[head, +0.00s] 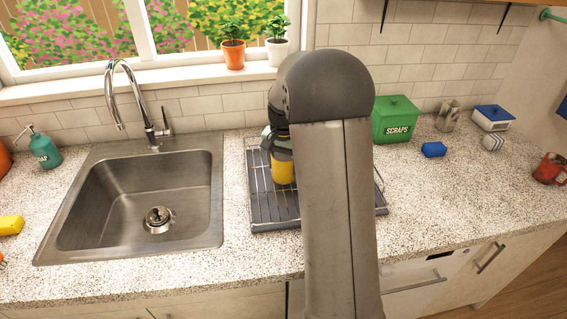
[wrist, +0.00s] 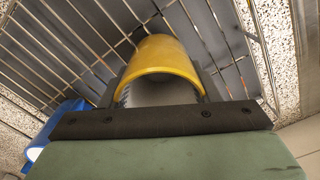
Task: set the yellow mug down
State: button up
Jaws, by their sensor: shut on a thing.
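The yellow mug (head: 283,168) shows in the head view just left of my arm, at the dish rack (head: 262,212). My gripper (head: 278,150) is above and around it, partly hidden by my arm. In the wrist view the mug (wrist: 162,62) is between the two dark fingers of my gripper (wrist: 165,85), which is shut on it. Its curved yellow outside and pale inside show. The wires of the rack (wrist: 70,50) lie behind the mug. I cannot tell whether the mug touches the rack.
The steel sink (head: 140,200) with its tap (head: 135,95) is left of the rack. A blue thing (wrist: 55,128) shows beside my gripper in the wrist view.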

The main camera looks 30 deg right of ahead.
jog(key=o, duration=1.1)
jog(key=shift+f, duration=0.1)
jog(key=shift+o, duration=0.2)
notch_tip(320, 180, up, 12)
jog(key=s+a+f+n, duration=0.3)
jog(key=s+a, duration=0.2)
jog(key=s, duration=0.4)
jog(key=s+a+f+n, duration=0.2)
jog(key=s+a, duration=0.3)
jog(key=s, duration=0.4)
jog(key=s+a+f+n, duration=0.3)
jog(key=s+a+n, duration=0.1)
jog(key=s, duration=0.6)
jog(key=shift+a+f+n+t+b, duration=0.3)
jog(key=shift+a+n+b, duration=0.1)
jog(key=shift+a, duration=0.4)
